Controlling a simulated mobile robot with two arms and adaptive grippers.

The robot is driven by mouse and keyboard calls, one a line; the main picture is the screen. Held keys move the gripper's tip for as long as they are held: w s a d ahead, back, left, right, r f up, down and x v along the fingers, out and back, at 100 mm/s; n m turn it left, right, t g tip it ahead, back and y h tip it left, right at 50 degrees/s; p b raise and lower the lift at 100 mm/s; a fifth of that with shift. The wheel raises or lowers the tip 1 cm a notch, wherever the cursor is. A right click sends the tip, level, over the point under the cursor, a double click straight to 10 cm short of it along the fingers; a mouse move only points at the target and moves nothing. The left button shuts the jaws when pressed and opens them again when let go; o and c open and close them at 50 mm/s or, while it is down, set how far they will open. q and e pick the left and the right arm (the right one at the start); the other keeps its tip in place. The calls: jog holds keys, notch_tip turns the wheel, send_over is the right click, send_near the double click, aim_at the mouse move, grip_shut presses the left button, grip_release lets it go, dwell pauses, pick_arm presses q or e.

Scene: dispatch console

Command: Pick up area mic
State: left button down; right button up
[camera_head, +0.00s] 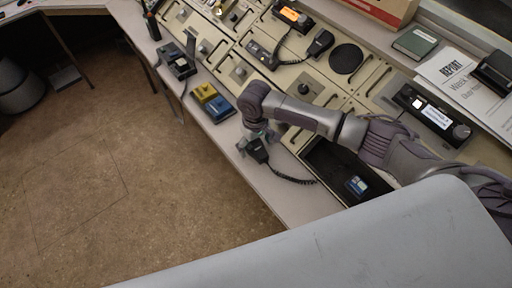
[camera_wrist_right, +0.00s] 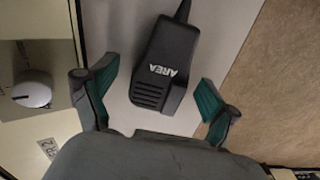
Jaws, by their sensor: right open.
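The area mic (camera_head: 258,152) is a black hand mic with a coiled cord, lying on the light front ledge of the console. In the right wrist view the mic (camera_wrist_right: 160,72) shows the word AREA on its face, with its cord leaving at the top. My right gripper (camera_head: 252,141) is over the mic in the head view. In the wrist view my right gripper (camera_wrist_right: 157,78) is open, with one green-padded finger on each side of the mic and gaps between. My left gripper is not in view.
A blue block (camera_head: 221,107) and a yellow block (camera_head: 204,92) sit left of the mic. A radio with a white display (camera_head: 430,112) and another hand mic (camera_head: 320,43) are on the console. A knob (camera_wrist_right: 32,88) stands beside the ledge. The floor lies past the ledge edge.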

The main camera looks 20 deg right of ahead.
jog(key=c, duration=1.3)
jog(key=shift+c, duration=0.3)
